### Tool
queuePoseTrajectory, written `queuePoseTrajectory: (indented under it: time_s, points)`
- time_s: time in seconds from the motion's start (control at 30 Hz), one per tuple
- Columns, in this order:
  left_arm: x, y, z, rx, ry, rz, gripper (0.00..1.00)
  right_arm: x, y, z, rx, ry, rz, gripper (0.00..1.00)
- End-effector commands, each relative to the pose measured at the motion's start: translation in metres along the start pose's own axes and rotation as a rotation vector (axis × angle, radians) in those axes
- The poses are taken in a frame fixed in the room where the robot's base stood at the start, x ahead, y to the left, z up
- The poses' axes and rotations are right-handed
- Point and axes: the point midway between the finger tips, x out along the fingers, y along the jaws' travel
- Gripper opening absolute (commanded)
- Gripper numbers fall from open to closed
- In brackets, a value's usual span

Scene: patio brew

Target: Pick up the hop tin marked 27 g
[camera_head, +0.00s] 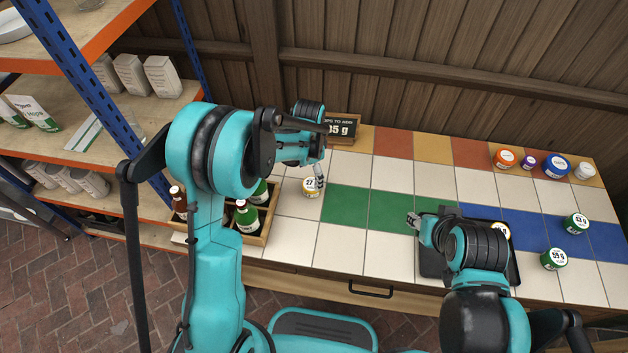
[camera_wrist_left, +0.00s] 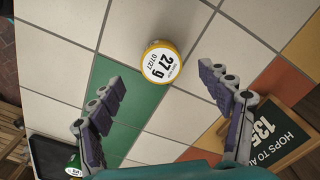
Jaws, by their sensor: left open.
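The hop tin marked 27 g (camera_head: 310,187) is small and yellow-sided with a white label on top. It stands on white tiles of the counter, right of the bottle crate. In the left wrist view the tin (camera_wrist_left: 162,63) reads 27 g and lies just ahead of the fingertips, between their lines. My left gripper (camera_head: 319,176) is right at the tin in the head view; its fingers (camera_wrist_left: 160,83) are spread wide with nothing between them. My right gripper (camera_head: 416,222) is low over the black tray; its jaws are too small to read.
A wooden crate (camera_head: 270,226) of bottles stands left of the tin. The hops sign (camera_head: 342,128) stands behind. A black tray (camera_head: 431,262) lies under my right arm. Green tins (camera_head: 554,259) and several other tins (camera_head: 556,166) stand farther right. Shelves (camera_head: 140,100) rise at left.

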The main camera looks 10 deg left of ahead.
Motion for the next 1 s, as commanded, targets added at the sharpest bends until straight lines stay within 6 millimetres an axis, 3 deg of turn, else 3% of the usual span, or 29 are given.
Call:
queuePoseTrajectory:
  time_s: [0.53,0.8,0.87,1.0]
  points:
    - [0.07,-0.003,-0.006,0.0,0.0,0.0,0.78,0.024,0.0,0.017,0.0,0.0,0.0,0.4]
    - [0.075,-0.002,-0.006,-0.001,0.0,0.0,0.78,0.024,0.0,0.017,0.0,0.0,0.0,0.4]
    - [0.075,-0.003,-0.005,-0.001,0.0,0.0,0.67,0.024,0.0,0.017,0.0,0.0,0.0,0.4]
    - [0.075,-0.003,-0.006,-0.001,0.0,0.0,0.3,0.024,0.0,0.017,0.0,0.0,0.0,0.4]
